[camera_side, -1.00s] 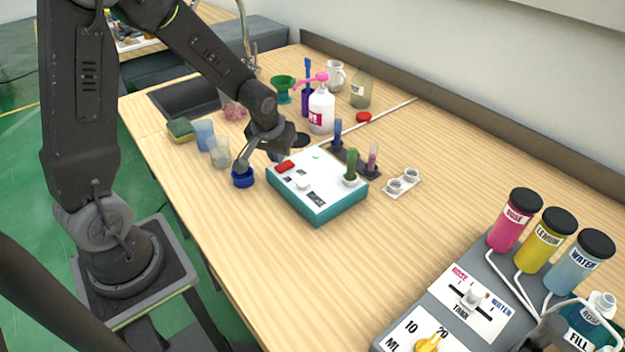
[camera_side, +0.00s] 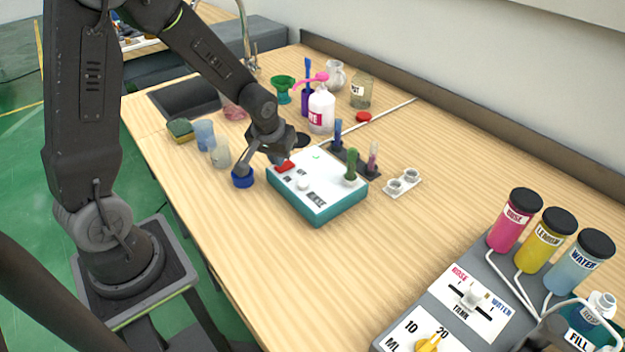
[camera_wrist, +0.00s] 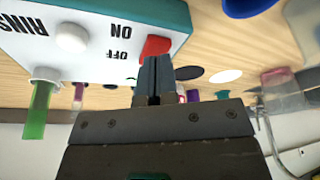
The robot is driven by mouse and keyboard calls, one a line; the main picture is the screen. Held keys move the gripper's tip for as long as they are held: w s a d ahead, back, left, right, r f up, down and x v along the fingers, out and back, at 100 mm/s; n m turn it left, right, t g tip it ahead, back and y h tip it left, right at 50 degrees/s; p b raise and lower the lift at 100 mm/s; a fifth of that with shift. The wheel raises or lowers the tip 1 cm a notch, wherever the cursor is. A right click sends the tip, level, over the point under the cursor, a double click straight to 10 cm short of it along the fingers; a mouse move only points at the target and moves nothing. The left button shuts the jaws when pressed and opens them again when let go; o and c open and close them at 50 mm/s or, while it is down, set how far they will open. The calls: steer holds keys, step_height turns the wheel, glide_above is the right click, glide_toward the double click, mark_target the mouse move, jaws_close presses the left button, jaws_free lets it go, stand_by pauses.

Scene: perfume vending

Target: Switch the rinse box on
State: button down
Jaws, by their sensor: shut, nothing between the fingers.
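The rinse box (camera_side: 325,209) is a white-topped box with teal sides, standing on the wooden bench. Its red switch (camera_side: 285,168) is at the far left corner of the top. In the wrist view the red switch (camera_wrist: 156,46) sits beside the upside-down ON and OFF lettering. My gripper (camera_side: 278,158) is shut and empty, its fingertips (camera_wrist: 153,62) right at the switch and covering part of it. I cannot tell whether they touch it or which way it is tipped. A white round knob (camera_wrist: 71,38) is on the same face.
A green tube (camera_side: 351,163) stands in the box's right side. A blue cap-like piece (camera_side: 242,180) is close to the left of the box. A dark rack with tubes (camera_side: 338,137) is behind it, and a white two-cup holder (camera_side: 403,182) to the right.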

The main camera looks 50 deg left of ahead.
steer(key=shift+f, duration=0.6)
steer(key=shift+r, duration=3.55)
steer(key=shift+d+r, duration=0.1)
steer(key=s+d+r+m+t, duration=0.1)
steer(key=s+d+r+m, duration=0.2)
steer(key=s+d+r, duration=0.2)
steer(key=s+d+r+m+t+h, duration=0.1)
steer(key=s+d+r+m, duration=0.2)
steer(key=s+d+r, duration=0.3)
steer(key=s+r, duration=0.2)
steer(key=s, duration=0.3)
steer(key=shift+s+d+t+h, duration=0.2)
steer(key=shift+s+t+h, duration=0.1)
steer(key=shift+s, duration=0.05)
